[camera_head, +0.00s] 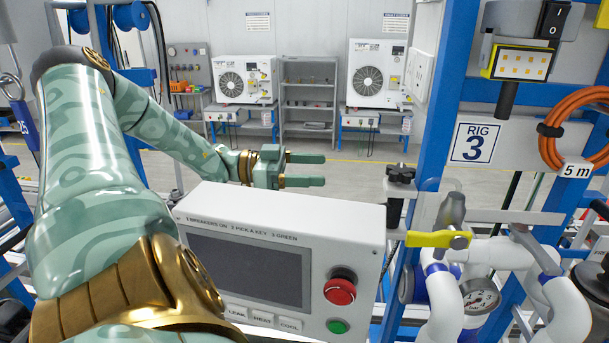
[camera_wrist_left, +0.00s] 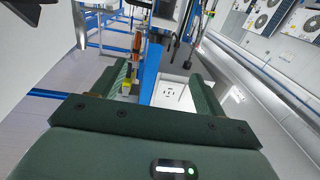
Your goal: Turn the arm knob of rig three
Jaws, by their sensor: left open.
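The Rig 3 sign (camera_head: 477,142) hangs on a blue frame at the right. In front stands a white control box (camera_head: 360,238) with a dark screen, a red mushroom button (camera_head: 340,288), a green button (camera_head: 337,326) and keys marked leak, heat and cool. A black knob-like part (camera_head: 400,174) shows at the blue post; I cannot tell whether it is the arm knob. My left gripper (camera_head: 322,169) is open and empty, beyond the box's top edge and left of the post. Its spread fingers also show in the left wrist view (camera_wrist_left: 158,78). My right gripper is out of view.
A yellow-handled valve (camera_head: 436,240), white pipes and a gauge (camera_head: 481,297) crowd the right front. A black rocker switch (camera_head: 552,20), a lamp (camera_head: 521,62) and an orange hose (camera_head: 580,125) are above. Open floor (camera_head: 350,180) lies behind the box.

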